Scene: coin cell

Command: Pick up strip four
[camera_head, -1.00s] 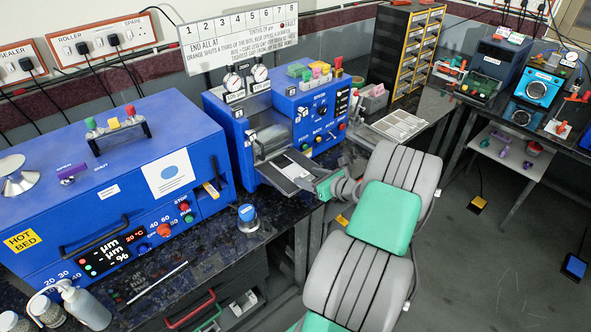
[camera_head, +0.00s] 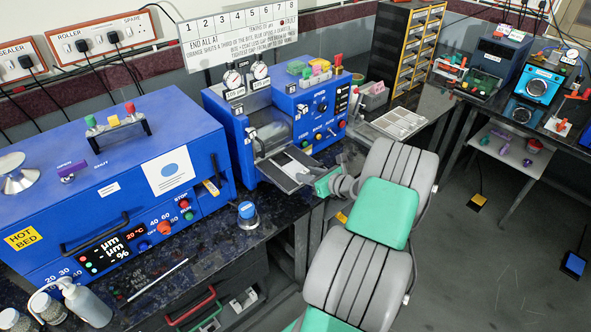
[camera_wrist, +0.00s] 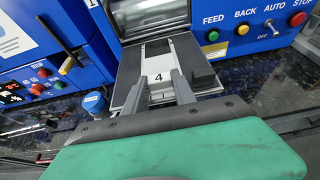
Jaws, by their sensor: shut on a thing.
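Strip four is a pale flat strip (camera_wrist: 157,85) marked with a black 4, in the wrist view. It is over the dark feed table (camera_wrist: 128,88) in front of the roller of the blue machine. My gripper (camera_wrist: 160,74) is shut on the strip, with one grey finger along each side of it. I cannot tell whether the strip still touches the table. In the head view my gripper (camera_head: 325,182) is at the table's front right edge, and the strip is small and partly hidden there.
A blue hot bed machine (camera_head: 110,190) stands at the left. A blue-lidded jar (camera_head: 247,214) is on the dark bench in front. A dark block (camera_wrist: 203,76) is at the table's right. A pale tray (camera_head: 398,122) lies to the right of the roller machine (camera_head: 270,110).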

